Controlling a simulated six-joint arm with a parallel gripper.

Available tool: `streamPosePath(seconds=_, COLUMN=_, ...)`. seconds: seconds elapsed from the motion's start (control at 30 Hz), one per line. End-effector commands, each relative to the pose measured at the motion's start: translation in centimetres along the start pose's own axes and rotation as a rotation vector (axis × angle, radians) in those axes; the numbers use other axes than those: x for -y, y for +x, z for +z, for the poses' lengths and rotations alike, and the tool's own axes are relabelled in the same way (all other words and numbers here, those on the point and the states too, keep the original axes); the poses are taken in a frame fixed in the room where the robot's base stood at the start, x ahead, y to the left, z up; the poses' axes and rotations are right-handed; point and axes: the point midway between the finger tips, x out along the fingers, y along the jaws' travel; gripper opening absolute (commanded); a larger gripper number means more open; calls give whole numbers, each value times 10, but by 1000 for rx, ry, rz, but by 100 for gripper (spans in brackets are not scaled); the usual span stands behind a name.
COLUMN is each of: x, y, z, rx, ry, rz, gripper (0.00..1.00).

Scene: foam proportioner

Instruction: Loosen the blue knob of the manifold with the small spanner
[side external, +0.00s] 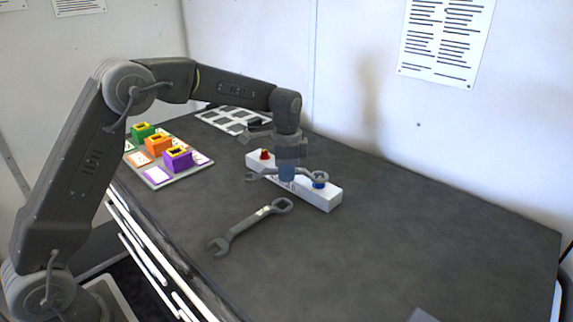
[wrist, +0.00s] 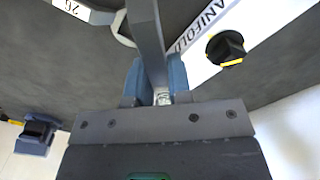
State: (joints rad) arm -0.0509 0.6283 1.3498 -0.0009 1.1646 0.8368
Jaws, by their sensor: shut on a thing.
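The white manifold (side external: 333,196) lies on the dark table, with a red knob (side external: 264,154) near its far-left end and the blue knob (side external: 319,184) near its right end. My gripper (side external: 287,178) is shut on the small grey spanner (side external: 304,173) above the manifold. The spanner's ring end is at the blue knob; I cannot tell whether it is seated around it or just above. Its open end points left. In the wrist view the spanner (wrist: 147,40) runs up from between my fingers. A black knob with a yellow mark (wrist: 226,47) shows on the manifold there.
A larger spanner (side external: 243,228) with a white label lies on the table in front of the manifold. A board (side external: 195,174) with green, orange and purple blocks stands at the left, with a slotted tray (side external: 228,119) behind it. The right part of the table is mostly clear.

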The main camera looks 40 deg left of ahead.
Motion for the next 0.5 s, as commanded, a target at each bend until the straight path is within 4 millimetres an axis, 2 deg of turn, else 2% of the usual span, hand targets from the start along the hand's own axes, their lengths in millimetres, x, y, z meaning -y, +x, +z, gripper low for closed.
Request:
streamPosePath(seconds=0.27, x=0, y=16, z=0, rx=0, ry=0, rz=0, gripper=0)
streamPosePath(seconds=0.5, x=-14, y=16, z=-1, rx=-1, ry=-164, rz=-1, gripper=0)
